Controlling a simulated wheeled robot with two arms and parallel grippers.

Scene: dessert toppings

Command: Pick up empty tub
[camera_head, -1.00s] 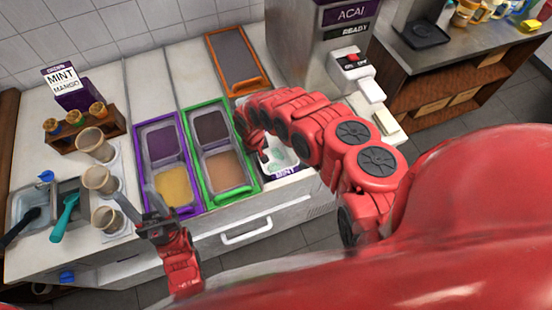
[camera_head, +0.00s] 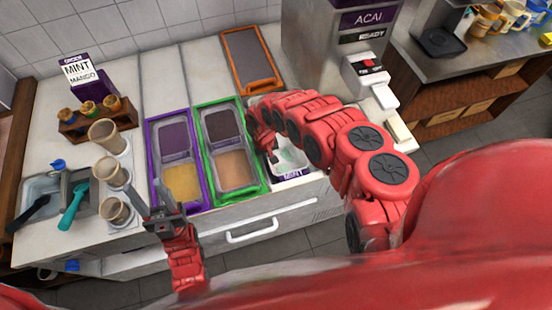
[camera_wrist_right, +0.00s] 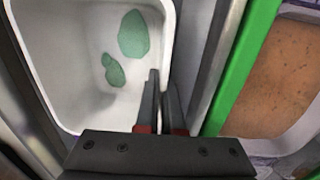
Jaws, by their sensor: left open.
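The white tub (camera_head: 302,170) with the "MINT" label stands at the counter's front edge, right of the green-framed bin. In the right wrist view the tub (camera_wrist_right: 80,60) has a nearly bare inside with two green smears on its floor. My right gripper (camera_wrist_right: 162,92) has its fingers close together at the tub's right wall, one inside and one outside, with the wall between them. In the head view the right gripper (camera_head: 272,157) is at the tub's left edge, partly hidden by my arm. My left gripper (camera_head: 153,196) is open and empty, in front of the purple-framed bin.
The green-framed bin (camera_head: 205,155) and purple-framed bin (camera_head: 152,160) hold toppings. An orange-framed empty slot (camera_head: 275,75) lies behind. Several cups (camera_head: 112,172) stand left, by the sink (camera_head: 40,190). The acai machine (camera_head: 310,50) stands behind right.

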